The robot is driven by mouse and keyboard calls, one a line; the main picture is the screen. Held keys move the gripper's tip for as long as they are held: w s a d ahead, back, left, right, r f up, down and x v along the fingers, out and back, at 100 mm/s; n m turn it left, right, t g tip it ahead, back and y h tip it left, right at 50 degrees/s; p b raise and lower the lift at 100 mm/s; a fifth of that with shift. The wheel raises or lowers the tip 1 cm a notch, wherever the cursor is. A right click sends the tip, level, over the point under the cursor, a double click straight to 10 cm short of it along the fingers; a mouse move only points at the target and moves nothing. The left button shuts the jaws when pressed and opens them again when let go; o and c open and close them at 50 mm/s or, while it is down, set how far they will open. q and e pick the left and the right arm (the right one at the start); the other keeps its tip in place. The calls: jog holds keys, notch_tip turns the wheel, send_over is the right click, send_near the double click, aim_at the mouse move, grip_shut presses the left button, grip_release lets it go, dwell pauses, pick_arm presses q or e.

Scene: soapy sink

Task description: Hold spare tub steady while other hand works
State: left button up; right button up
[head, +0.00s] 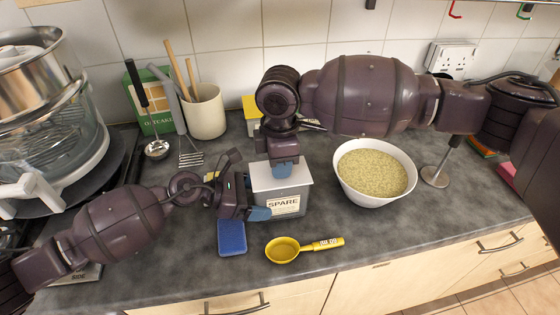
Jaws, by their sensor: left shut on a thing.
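The spare tub (297,194) is a small pale box with a grey lid and a "SPARE" label on its front. It stands upright on the dark worktop at the middle of the head view. My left gripper (256,206) is shut on the tub at its left side, with a blue fingertip against its lower front left corner. The other finger is hidden. My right gripper (284,168) comes down from above, with its blue fingertip over the tub's lid. I cannot tell whether it touches the lid or whether its jaws are open.
A white bowl of grain (343,181) stands to the right. A yellow scoop (283,249) and a blue sponge (232,237) lie in front. A utensil pot (206,113) and green box (151,108) stand behind left. A steamer (55,135) fills the far left.

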grip_shut()
jog(key=shift+r, duration=0.4)
dwell(0.4)
jog(key=shift+r, duration=0.35)
jog(key=shift+r, duration=0.45)
jog(key=shift+r, duration=2)
pick_arm(q)
jog(key=o, duration=1.1)
jog(key=shift+a, duration=0.1)
